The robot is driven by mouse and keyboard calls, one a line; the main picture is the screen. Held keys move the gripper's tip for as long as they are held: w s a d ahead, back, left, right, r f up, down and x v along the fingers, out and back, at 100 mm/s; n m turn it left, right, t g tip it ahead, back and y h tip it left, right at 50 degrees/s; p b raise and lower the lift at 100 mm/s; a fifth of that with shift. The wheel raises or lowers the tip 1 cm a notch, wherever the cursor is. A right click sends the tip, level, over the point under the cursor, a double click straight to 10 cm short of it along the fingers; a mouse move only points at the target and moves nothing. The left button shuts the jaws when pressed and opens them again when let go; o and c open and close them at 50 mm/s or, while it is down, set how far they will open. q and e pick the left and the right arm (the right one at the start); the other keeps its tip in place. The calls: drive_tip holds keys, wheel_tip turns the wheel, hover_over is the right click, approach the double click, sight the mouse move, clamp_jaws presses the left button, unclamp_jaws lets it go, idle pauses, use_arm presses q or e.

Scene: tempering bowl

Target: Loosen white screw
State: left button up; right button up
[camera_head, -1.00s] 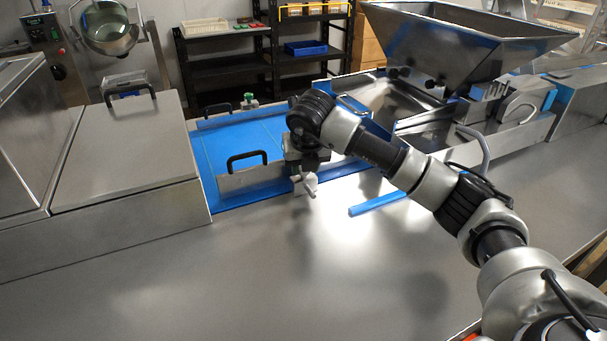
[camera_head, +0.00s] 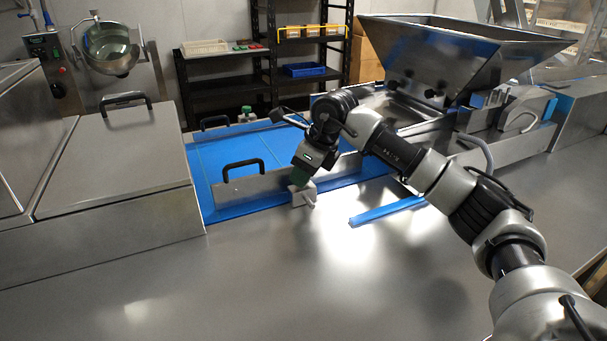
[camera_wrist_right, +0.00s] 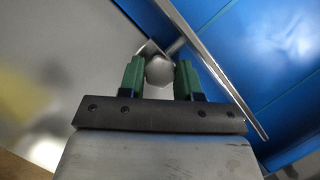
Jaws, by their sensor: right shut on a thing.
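The white screw (camera_head: 308,194) sits at the front edge of the blue conveyor, below the metal side guide. In the right wrist view its rounded pale head (camera_wrist_right: 160,70) lies between the green fingers. My right gripper (camera_head: 301,180) reaches down to it from above, tilted; it also shows in the right wrist view (camera_wrist_right: 160,80). Its fingers are shut on the screw, one on each side. The screw's shaft is mostly hidden. My left gripper is not in view.
The metal side guide (camera_head: 275,180) with a black handle (camera_head: 243,166) runs along the blue belt (camera_head: 208,160). A blue bar (camera_head: 385,211) lies on the steel table to the right. A large steel hopper (camera_head: 455,60) stands behind my right arm. The front table surface (camera_head: 250,285) is clear.

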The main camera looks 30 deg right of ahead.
drive_tip(key=n+g, duration=0.1)
drive_tip(key=n, duration=0.2)
drive_tip(key=n+g+y, duration=0.1)
drive_tip(key=n, duration=0.2)
drive_tip(key=shift+w+d+r+n+y, duration=0.1)
drive_tip(key=shift+w+n+y, duration=0.05)
drive_tip(key=shift+n+y, duration=0.15)
idle(0.5)
drive_tip(key=o, duration=0.6)
drive_tip(key=b+v, duration=0.1)
drive_tip(key=v, duration=1)
drive_tip(key=shift+w, duration=0.1)
